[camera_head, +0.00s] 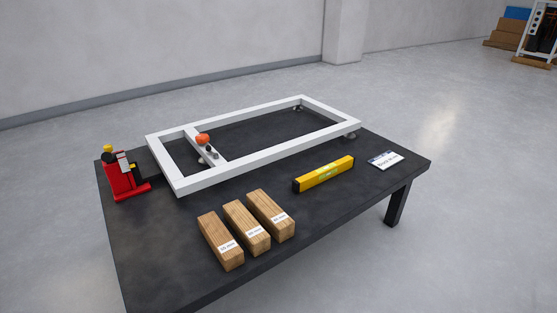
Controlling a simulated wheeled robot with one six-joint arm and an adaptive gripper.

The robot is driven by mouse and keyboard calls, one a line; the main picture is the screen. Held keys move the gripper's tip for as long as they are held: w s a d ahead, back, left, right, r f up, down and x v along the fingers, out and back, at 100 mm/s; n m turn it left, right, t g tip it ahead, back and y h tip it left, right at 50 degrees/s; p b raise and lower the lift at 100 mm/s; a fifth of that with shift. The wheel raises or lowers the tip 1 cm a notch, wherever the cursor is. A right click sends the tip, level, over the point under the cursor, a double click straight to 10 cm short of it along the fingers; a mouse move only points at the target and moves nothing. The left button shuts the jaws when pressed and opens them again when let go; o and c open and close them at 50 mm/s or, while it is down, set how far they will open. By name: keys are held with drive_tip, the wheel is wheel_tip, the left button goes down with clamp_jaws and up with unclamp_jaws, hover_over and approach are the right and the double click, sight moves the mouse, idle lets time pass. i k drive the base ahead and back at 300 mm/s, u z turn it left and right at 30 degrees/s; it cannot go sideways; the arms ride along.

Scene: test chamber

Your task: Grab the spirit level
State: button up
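The yellow spirit level (325,174) with dark ends lies on the dark table (350,225), near its front right edge. It lies at a slant, its right end farther back. It is apart from the white frame behind it and the wooden blocks to its left. Nothing covers it. My gripper does not show in this view.
A white rectangular frame (262,164) fills the table's back part, with an orange knob (203,139) on its crossbar. A red device (123,177) stands at the left. Three labelled wooden blocks (246,228) lie at the front. A small labelled card (384,160) lies right of the level.

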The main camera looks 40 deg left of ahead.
sight(301, 183)
drive_tip(key=u, duration=0.5)
drive_tip(key=i, duration=1.7)
drive_tip(key=u, duration=0.35)
